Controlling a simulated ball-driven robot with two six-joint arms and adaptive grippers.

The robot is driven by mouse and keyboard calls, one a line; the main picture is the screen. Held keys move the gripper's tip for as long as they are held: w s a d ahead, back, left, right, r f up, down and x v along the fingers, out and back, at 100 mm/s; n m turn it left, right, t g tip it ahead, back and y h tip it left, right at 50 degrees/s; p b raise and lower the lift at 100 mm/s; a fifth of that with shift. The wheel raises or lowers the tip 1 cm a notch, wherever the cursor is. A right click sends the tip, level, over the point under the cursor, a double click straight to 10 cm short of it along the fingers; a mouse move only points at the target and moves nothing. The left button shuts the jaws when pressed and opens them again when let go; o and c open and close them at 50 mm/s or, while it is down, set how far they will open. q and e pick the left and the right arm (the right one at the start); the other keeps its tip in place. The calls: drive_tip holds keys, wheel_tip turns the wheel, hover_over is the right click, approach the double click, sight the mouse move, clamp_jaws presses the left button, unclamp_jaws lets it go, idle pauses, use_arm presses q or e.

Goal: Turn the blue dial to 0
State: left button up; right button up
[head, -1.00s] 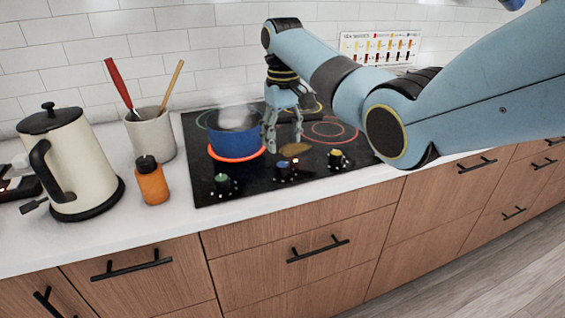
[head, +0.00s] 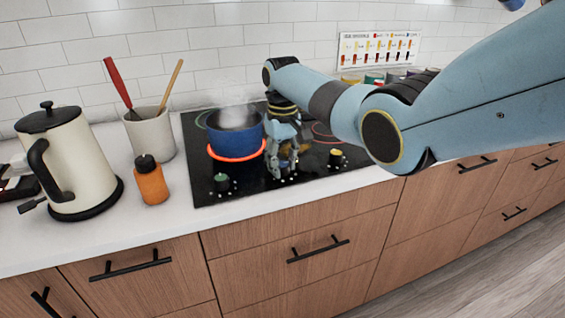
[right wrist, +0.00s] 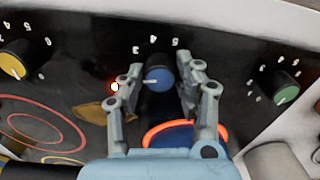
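The blue dial (right wrist: 158,76) shows in the right wrist view, between the two fingers of my right gripper (right wrist: 160,88). Numbers are printed around it, and a small red light (right wrist: 115,87) glows beside it. The fingers stand apart on either side of the dial; a gap shows, so the gripper looks open around it. In the head view my right gripper (head: 284,170) points down at the front of the black cooktop (head: 204,183) and hides the blue dial. The left gripper is not in view.
A green dial (head: 221,182) and a yellow dial (head: 336,158) flank the blue one. A steaming blue pot (head: 232,140) sits on a glowing ring just left of my right gripper. An orange bottle (head: 151,181) and a cream kettle (head: 82,170) stand further left.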

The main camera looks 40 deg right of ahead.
drive_tip(key=c, duration=0.5)
drive_tip(key=n+p, duration=0.1)
drive_tip(key=n, duration=0.1)
drive_tip(key=shift+r+n+p, duration=0.15)
drive_tip(key=shift+n+p, duration=0.2)
drive_tip(key=shift+n, duration=0.05)
drive_tip(key=n+p, duration=0.1)
drive_tip(key=n, duration=0.2)
drive_tip(key=shift+n, duration=0.3)
drive_tip(key=n+p, duration=0.1)
drive_tip(key=n, duration=0.3)
drive_tip(key=shift+n, duration=0.3)
drive_tip(key=n, duration=0.4)
drive_tip(key=shift+n+p, duration=0.35)
drive_tip(key=shift+n, duration=0.05)
